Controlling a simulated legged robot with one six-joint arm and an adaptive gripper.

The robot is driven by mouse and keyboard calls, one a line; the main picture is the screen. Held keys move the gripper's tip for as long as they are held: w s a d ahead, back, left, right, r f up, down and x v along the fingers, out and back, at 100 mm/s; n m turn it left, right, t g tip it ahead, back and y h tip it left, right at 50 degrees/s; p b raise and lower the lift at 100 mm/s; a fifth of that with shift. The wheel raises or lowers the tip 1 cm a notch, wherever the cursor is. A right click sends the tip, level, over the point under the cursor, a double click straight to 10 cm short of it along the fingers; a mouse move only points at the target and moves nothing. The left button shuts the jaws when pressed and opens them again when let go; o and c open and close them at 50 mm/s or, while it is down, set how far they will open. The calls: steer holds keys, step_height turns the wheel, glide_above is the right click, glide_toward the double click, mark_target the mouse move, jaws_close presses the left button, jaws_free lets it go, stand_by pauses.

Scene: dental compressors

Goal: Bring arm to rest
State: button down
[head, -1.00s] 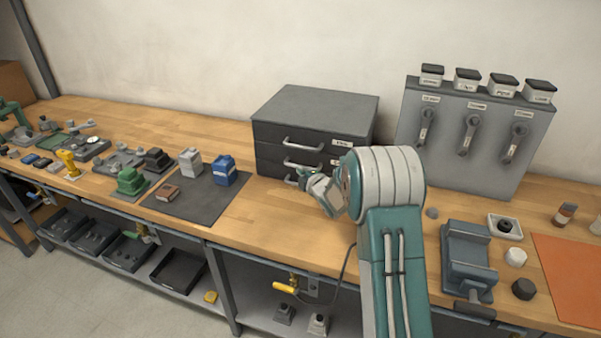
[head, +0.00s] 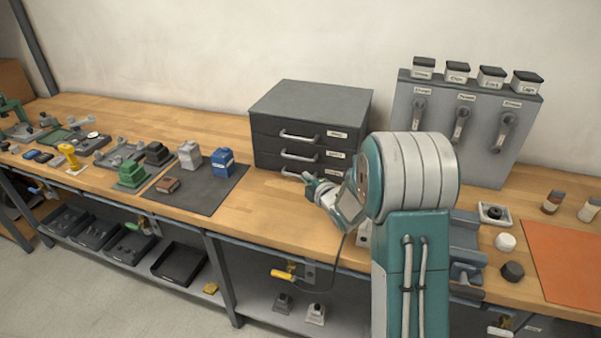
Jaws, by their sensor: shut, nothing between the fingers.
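My arm rises at the right of centre in the head view, its teal and grey links bent at a large ribbed joint. My gripper (head: 312,184) points left and away, just in front of the bottom drawer of the dark grey drawer cabinet (head: 312,110). It is shut and empty. All three cabinet drawers look closed. The arm covers part of the bench and much of the blue-grey vise (head: 467,245).
A grey panel with three levers (head: 470,125) stands behind on the right, small boxes on top. Bare wood (head: 265,215) lies between mat and arm.

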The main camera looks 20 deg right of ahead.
steer(key=s+a+r+m+g+h, duration=0.3)
steer(key=s+r+m+g+h, duration=0.2)
steer(key=s+r+m, duration=0.8)
steer(key=s+a+m+g+y, duration=0.1)
steer(key=s+a+m+g, duration=0.1)
steer(key=s, duration=1.1)
steer(key=s+a+f+m+g, duration=0.1)
steer(key=s+a+m+g, duration=0.2)
steer(key=s, duration=0.9)
steer(key=shift+s+a+f+y, duration=0.15)
steer(key=shift+s+a+y, duration=0.2)
steer(key=shift+a+y, duration=0.05)
